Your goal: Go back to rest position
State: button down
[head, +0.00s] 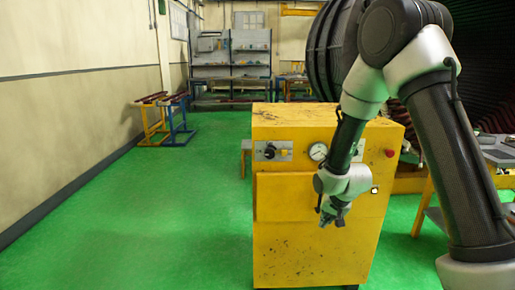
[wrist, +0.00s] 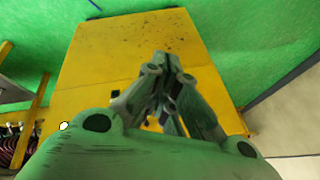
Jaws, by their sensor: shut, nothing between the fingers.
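My gripper (head: 338,217) hangs at the end of my arm in front of the yellow cabinet (head: 290,240) in the head view. It points downward and is shut and empty. In the wrist view my gripper (wrist: 165,65) shows its fingers drawn together, with the yellow cabinet (wrist: 105,55) behind them. I cannot tell the exact gap between the fingers and the cabinet face. The cabinet front carries a round gauge (head: 318,152), a black knob (head: 270,152) and a red button (head: 390,153). My arm covers part of the cabinet's right side.
A large dark ribbed round body (head: 325,50) stands behind the cabinet. A bench (head: 495,155) is at the right. Yellow and blue trestles (head: 165,120) stand along the left wall, and grey shelves (head: 232,60) at the back. The green floor (head: 150,220) at the left is clear.

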jog(key=s+d+r+n, duration=0.1)
jog(key=s+d+r, duration=0.3)
jog(key=s+r, duration=0.5)
jog(key=s+d+r+n+h, duration=0.1)
jog(key=s+d+r, duration=0.3)
jog(key=s+r, duration=0.5)
jog(key=s+d+r+n, duration=0.2)
jog(key=s+d+r, duration=0.2)
jog(key=s+r, duration=0.6)
jog(key=s, duration=0.3)
jog(key=shift+s+d+g, duration=0.15)
jog(key=shift+d+g, duration=0.05)
jog(key=shift+g, duration=0.2)
jog(key=shift+r, duration=0.1)
